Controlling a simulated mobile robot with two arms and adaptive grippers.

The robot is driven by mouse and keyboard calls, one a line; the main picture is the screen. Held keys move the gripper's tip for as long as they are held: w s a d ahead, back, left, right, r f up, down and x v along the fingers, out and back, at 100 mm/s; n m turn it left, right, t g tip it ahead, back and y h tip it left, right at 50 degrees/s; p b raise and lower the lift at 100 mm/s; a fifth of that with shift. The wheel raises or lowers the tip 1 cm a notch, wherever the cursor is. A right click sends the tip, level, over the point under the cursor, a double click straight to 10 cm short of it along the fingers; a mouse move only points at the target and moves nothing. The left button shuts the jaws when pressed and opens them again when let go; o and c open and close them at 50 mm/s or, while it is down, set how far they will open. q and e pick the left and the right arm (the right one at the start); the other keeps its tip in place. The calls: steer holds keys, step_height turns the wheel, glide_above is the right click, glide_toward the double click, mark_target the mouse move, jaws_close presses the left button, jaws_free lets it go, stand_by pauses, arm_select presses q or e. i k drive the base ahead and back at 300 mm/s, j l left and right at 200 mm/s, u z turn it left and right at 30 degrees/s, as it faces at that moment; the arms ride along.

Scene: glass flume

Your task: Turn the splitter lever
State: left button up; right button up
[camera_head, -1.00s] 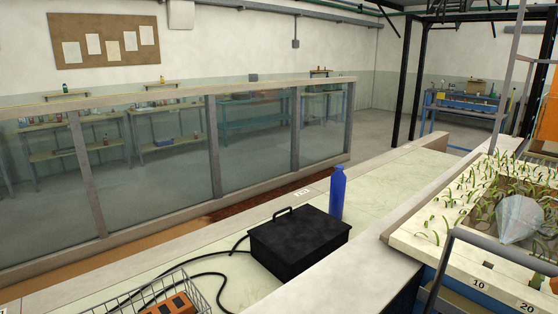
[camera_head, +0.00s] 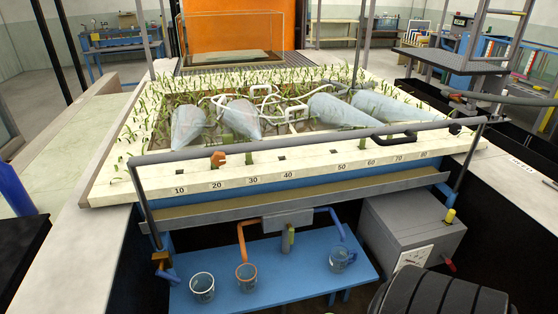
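A grey splitter box (camera_head: 277,222) hangs under the front of the sand and plant tray, at the middle of its grey gutter. A small olive-green upright piece (camera_head: 288,239) sits on the front of the box and looks like the splitter lever; its exact setting is too small to tell. An orange spout (camera_head: 244,238) leaves the box on the left, and a blue spout (camera_head: 330,213) leaves on the right. Glass beakers stand below: one under the orange spout (camera_head: 246,277), one under the blue spout (camera_head: 342,260). Neither of my grippers is in view.
A third beaker (camera_head: 202,287) stands at the left of the blue shelf (camera_head: 290,275). A grey box (camera_head: 412,235) with a red handle stands at its right. A grey rail (camera_head: 310,143) crosses above the tray front. A black ribbed shape fills the bottom right.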

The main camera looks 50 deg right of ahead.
mark_target(291, 229)
steer(key=z, duration=1.25)
